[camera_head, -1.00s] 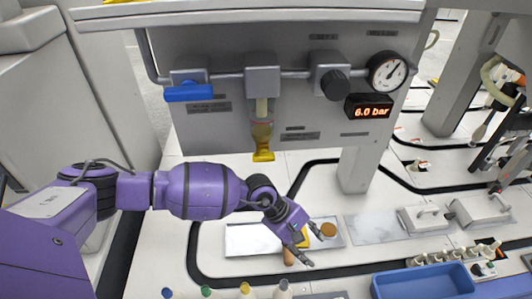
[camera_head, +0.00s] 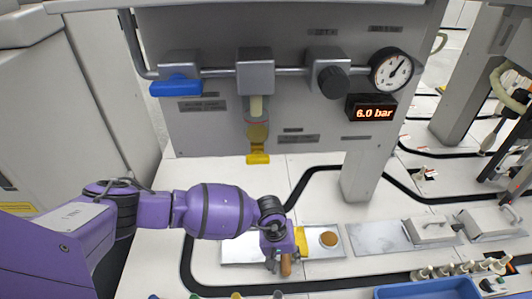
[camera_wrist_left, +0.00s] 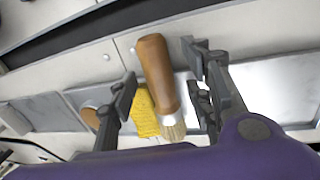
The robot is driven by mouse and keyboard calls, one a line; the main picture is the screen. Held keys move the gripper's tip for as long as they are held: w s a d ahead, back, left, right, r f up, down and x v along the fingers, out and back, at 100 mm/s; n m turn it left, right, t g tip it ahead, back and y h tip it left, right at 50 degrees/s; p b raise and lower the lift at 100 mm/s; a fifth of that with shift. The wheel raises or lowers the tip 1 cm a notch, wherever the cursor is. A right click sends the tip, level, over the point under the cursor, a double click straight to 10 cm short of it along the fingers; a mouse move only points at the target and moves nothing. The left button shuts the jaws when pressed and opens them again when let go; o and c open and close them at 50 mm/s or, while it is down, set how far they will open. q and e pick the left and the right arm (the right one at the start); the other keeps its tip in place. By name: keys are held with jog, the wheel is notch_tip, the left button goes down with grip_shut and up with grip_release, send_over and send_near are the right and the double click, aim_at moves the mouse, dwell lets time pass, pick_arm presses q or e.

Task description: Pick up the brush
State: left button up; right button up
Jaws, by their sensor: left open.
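The brush (camera_wrist_left: 158,75) has a brown wooden handle and pale bristles. In the left wrist view it lies between the two open fingers of my left gripper (camera_wrist_left: 160,95), with a gap on each side. In the head view the end of its brown handle (camera_head: 286,266) shows just below the left gripper (camera_head: 280,262), and the rest is hidden behind the gripper. A yellow item (camera_wrist_left: 144,112) lies beside the brush; it also shows at the gripper in the head view (camera_head: 300,240). My right gripper does not show.
A metal tray (camera_head: 237,251) lies under the gripper, with a round brown piece (camera_head: 329,239) at its right. A blue bin (camera_head: 425,289) stands at the front right. The grey panel with a gauge (camera_head: 391,72) overhangs behind.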

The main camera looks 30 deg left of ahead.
pick_arm(q)
jog(key=shift+w+d+f, duration=0.1)
jog(key=shift+w+f, duration=0.1)
jog(key=shift+w, duration=0.05)
jog(key=shift+r, duration=0.15)
grip_shut()
